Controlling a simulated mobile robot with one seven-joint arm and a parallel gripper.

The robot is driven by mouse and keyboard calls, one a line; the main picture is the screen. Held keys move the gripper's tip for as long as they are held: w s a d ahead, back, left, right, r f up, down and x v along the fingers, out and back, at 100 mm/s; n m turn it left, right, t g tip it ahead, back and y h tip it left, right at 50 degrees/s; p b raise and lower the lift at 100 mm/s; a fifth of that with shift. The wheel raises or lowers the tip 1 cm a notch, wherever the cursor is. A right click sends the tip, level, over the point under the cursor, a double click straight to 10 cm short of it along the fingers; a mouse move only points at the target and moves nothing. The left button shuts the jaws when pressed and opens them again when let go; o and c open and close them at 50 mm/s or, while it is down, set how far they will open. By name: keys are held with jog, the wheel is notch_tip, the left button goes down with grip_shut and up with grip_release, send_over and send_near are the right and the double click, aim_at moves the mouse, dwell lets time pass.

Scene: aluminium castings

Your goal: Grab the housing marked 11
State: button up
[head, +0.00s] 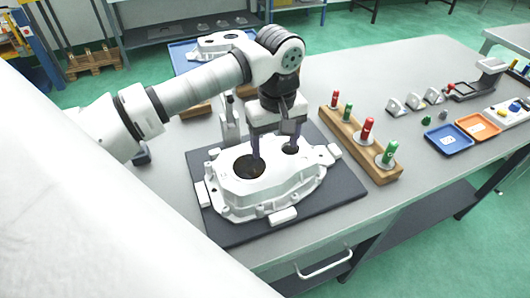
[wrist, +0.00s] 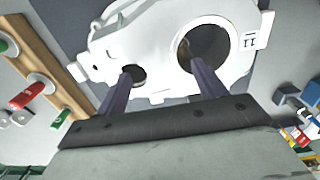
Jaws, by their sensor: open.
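A white cast housing (head: 268,183) lies on a dark mat (head: 235,232) on the bench, and it fills the top of the wrist view (wrist: 150,40). It has a large dark bore (wrist: 207,45) and a smaller one (wrist: 132,72). A label (wrist: 249,41) beside the large bore looks like 11. My gripper (head: 275,155) is open above the housing, one finger at each bore. In the wrist view the fingertips (wrist: 163,68) overlap the bore edges; I cannot tell how deep they reach or whether they touch.
A wooden block (head: 360,148) with red and green plug gauges stands right of the mat. Blue (head: 449,139) and orange (head: 477,127) trays lie further right. Another white casting (head: 220,43) lies on a blue surface behind my arm. Bare bench lies front right of the mat.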

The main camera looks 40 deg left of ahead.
aim_at(275, 157)
jog(key=shift+a+f+p, duration=0.1)
jog(key=shift+f+p, duration=0.95)
jog(key=shift+f, duration=1.7)
jog(key=shift+c, duration=0.4)
grip_shut()
jog(key=shift+w+r, duration=0.1)
